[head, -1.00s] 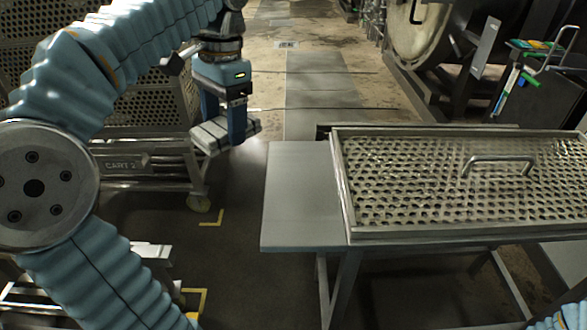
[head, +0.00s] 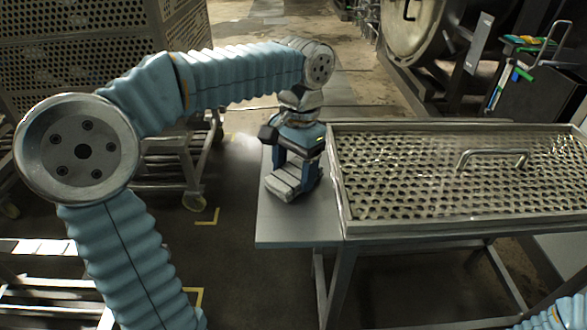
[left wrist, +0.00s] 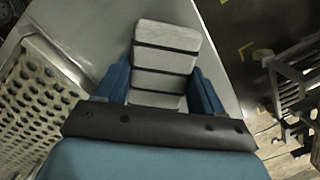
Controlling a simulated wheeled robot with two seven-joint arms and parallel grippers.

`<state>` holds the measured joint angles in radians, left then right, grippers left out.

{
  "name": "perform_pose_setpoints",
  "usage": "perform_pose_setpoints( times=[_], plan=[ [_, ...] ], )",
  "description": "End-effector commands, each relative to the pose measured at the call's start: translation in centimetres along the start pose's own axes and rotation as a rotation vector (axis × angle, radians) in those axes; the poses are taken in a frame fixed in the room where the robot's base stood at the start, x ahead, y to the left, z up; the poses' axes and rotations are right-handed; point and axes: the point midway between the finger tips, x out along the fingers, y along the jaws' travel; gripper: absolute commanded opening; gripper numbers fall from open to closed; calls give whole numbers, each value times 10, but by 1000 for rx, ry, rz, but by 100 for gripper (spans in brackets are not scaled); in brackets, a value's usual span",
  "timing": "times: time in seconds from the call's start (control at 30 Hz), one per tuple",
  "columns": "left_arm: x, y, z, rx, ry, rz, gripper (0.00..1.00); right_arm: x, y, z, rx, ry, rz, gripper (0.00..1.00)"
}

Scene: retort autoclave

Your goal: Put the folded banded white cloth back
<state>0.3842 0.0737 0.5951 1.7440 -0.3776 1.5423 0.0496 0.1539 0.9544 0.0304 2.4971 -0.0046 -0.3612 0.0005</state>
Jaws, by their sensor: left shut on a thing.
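The folded white cloth (head: 284,182) with dark bands is held in my left gripper (head: 296,180), over the flat grey side shelf (head: 290,226) of the table. In the left wrist view the cloth (left wrist: 166,55) sits between the two blue fingers, which press on its sides. The shelf (left wrist: 100,20) shows behind it in that view. I cannot tell whether the cloth touches the shelf. My right gripper is not in view; only a bit of my right arm shows at the bottom right corner.
A perforated metal tray (head: 338,190) with a raised handle (head: 492,156) lies right of the shelf. A wheeled cart with perforated crates (head: 80,60) stands at the back left. A dark stand with coloured tools (head: 530,90) is at the far right.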

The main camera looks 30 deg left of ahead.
Motion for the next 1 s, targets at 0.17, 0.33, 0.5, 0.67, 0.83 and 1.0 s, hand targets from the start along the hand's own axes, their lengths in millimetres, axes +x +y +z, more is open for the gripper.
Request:
perform_pose_setpoints(
  times=[0.17,0.33,0.5,0.67,0.83,1.0],
  plan=[
    [0,0,0,0,1,0,40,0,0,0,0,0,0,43],
    [2,0,0,0,0,0,71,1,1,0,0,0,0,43],
    [2,0,0,0,0,0,94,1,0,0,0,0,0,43],
    [2,0,0,0,0,0,94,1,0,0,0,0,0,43],
    [-4,0,0,0,1,0,94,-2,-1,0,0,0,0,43],
    [-34,0,0,1,4,0,94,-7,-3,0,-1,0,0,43]
  ],
)
